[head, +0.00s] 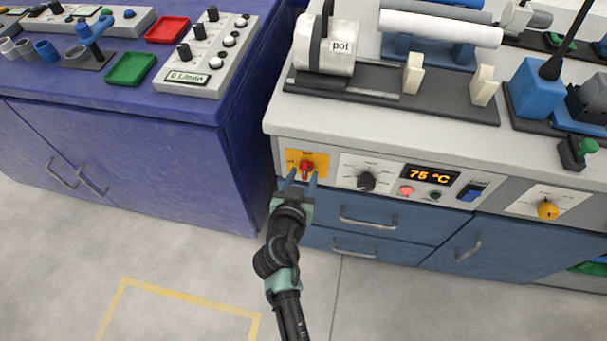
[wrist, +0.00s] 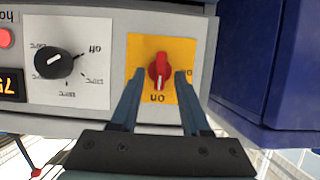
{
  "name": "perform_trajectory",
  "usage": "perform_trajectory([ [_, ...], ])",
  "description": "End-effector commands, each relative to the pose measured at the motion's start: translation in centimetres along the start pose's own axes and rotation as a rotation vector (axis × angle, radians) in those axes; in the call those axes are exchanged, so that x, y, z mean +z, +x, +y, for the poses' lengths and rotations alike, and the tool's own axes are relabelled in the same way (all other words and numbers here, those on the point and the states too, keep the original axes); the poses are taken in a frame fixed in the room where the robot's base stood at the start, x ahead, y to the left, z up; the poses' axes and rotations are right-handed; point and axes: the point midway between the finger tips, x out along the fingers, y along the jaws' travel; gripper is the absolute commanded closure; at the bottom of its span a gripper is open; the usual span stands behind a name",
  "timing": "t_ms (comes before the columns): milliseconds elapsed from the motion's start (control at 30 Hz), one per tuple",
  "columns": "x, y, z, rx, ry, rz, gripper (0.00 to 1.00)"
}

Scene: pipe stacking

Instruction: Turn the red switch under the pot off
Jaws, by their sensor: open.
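The red switch (head: 306,167) sits on a yellow plate (head: 318,158) on the counter front, below the pot (head: 326,46). In the wrist view, which is upside down, the red knob (wrist: 159,68) stands on the yellow plate (wrist: 136,46), its white mark pointing toward the "on" label. Another label at the plate's right is partly hidden by a finger. My gripper (head: 302,176) is open in front of the switch. In the wrist view my gripper (wrist: 160,75) has one finger on each side of the knob, with visible gaps; contact cannot be told.
A black dial (head: 366,181), a red button (head: 406,190), a 75 °C display (head: 430,175) and a blue rocker switch (head: 471,192) lie right of the switch. Drawers with handles (head: 368,221) are below. A purple cabinet (head: 130,150) stands close on the left.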

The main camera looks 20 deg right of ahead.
Motion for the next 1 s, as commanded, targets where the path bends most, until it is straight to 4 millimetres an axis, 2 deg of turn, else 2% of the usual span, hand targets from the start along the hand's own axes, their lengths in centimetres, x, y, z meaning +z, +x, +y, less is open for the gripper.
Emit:
perform_trajectory([
  [133, -0.02, 0.88, 0.01, 0.0, 0.001, 0.0, 0.54],
  [433, -0.02, 1.02, 0.03, 0.0, 0.0, 0.0, 0.54],
  [467, -0.03, 1.02, 0.03, 0.0, 0.0, 0.0, 0.57],
  [700, -0.02, 1.0, 0.02, 0.0, 0.0, 0.0, 1.0],
  [1000, 0.04, 1.02, -0.04, 0.005, -0.013, 0.001, 1.0],
])
